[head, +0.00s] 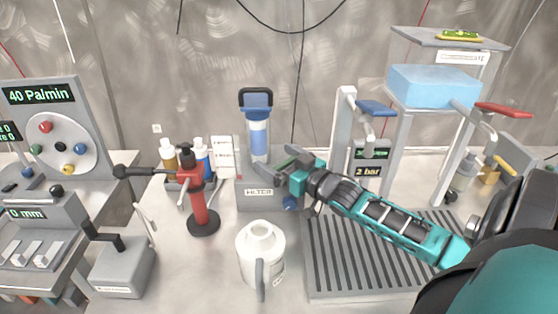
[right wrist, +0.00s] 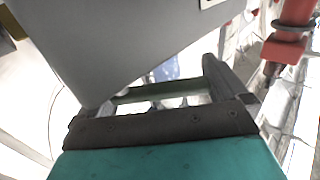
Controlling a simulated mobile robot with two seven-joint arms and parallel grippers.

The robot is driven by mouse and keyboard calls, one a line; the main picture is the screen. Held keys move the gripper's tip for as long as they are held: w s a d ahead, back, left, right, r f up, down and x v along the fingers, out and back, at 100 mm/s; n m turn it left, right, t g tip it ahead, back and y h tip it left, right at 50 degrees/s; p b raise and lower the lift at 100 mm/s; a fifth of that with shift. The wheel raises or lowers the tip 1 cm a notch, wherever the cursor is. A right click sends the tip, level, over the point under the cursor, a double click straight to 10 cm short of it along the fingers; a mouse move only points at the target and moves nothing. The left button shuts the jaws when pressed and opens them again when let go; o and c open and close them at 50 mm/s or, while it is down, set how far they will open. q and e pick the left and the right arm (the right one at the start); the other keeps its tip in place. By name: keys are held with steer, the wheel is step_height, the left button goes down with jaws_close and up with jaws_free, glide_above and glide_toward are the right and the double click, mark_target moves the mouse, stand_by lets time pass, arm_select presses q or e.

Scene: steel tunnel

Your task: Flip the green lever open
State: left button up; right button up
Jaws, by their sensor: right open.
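I cannot make out a green lever for certain in either view. The filter unit, a grey block (head: 257,197) with a label and a clear blue cylinder (head: 259,138) above it, stands mid-bench in the head view. My right gripper (head: 273,164) is open at the block's upper right and hides part of it. In the right wrist view the open fingers (right wrist: 155,85) lie beside a large grey body (right wrist: 130,35). A pale green bar (right wrist: 160,91) shows between them; I cannot tell whether it is the lever or part of my gripper. My left gripper is out of view.
A red lever stand (head: 199,205) is left of the filter. A white jug (head: 260,245) stands in front, beside a slatted drain tray (head: 365,283). Bottles (head: 168,153) stand behind the red stand. Taps with blue (head: 376,108) and red (head: 504,110) handles are at right.

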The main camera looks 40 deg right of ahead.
steer(key=shift+w, duration=0.1)
steer(key=shift+c, duration=0.5)
steer(key=c, duration=1)
steer(key=shift+s+a+n+g+y+b, duration=0.1)
steer(key=shift+s+n+g+y+b, duration=0.1)
steer(key=shift+n+y, duration=0.5)
steer(key=shift+s+n+g+y+b, duration=0.2)
steer(key=shift+n+y, duration=0.15)
steer(key=shift+y, duration=0.6)
steer(key=shift+s+a+n+g+y+b, duration=0.1)
steer(key=shift+n+y+b, duration=0.1)
steer(key=shift+n+y, duration=0.5)
steer(key=o, duration=1.1)
steer(key=shift+w+m, duration=0.1)
steer(key=shift+m, duration=0.25)
